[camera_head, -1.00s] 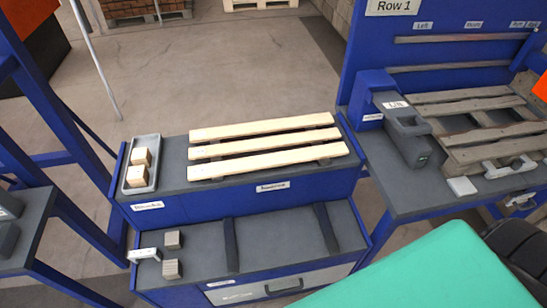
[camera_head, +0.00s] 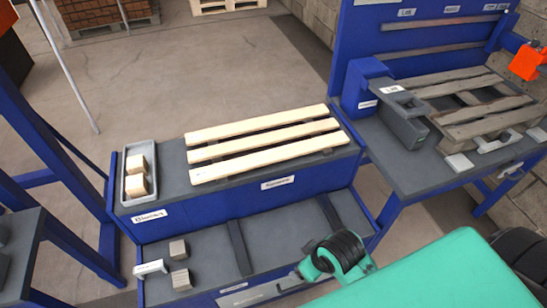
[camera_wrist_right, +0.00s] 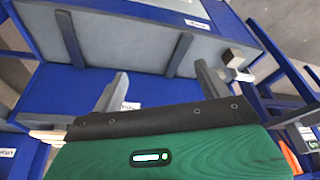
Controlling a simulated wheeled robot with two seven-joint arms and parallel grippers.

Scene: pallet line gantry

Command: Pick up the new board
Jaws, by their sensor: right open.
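Three pale new boards (camera_head: 262,142) lie side by side on the upper deck of the blue bench (camera_head: 240,203), on spacers. Pale wood ends (camera_wrist_right: 45,134) also show at the left edge of the right wrist view, mostly hidden by the gripper body. My right gripper (camera_wrist_right: 160,72) is open and empty in its wrist view, its two grey fingers wide apart over the bench. In the head view my green right arm comes in from the lower right, its black-ringed joint in front of the lower shelf; the fingers are not clear there. My left gripper is not in view.
A grey tray (camera_head: 125,190) with pale blocks stands left of the boards. The lower shelf (camera_head: 205,255) holds two greyish blocks and a white-grey bracket at its left. At right, a weathered pallet (camera_head: 470,105) and a grey tool (camera_head: 403,118) lie on a blue bench.

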